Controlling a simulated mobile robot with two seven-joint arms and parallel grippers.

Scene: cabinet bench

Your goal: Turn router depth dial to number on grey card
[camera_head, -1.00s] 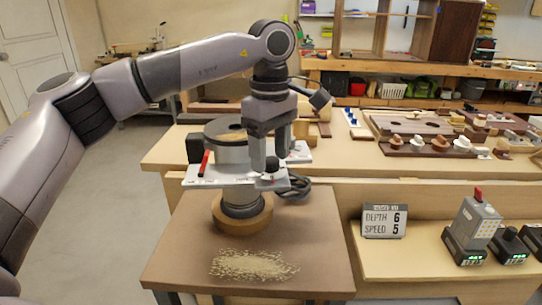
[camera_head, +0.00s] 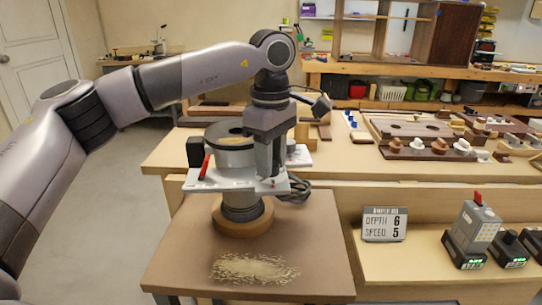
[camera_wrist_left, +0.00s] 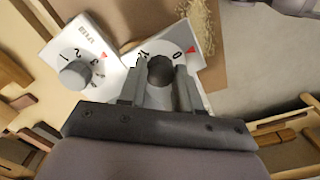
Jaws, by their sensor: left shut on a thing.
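The router (camera_head: 238,158) stands upright on the brown-topped bench, with a white plate carrying dials. My left gripper (camera_head: 272,182) is over the right part of this plate. In the left wrist view my left gripper (camera_wrist_left: 160,88) is shut on a dark dial (camera_wrist_left: 159,70), one finger on each side. The grey card (camera_head: 384,224) reads DEPTH 6, SPEED 5.
Wood shavings (camera_head: 252,269) lie on the brown bench top (camera_head: 180,258) before the router. Battery chargers (camera_head: 465,248) stand on the lower shelf at right. The back bench holds several wooden parts.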

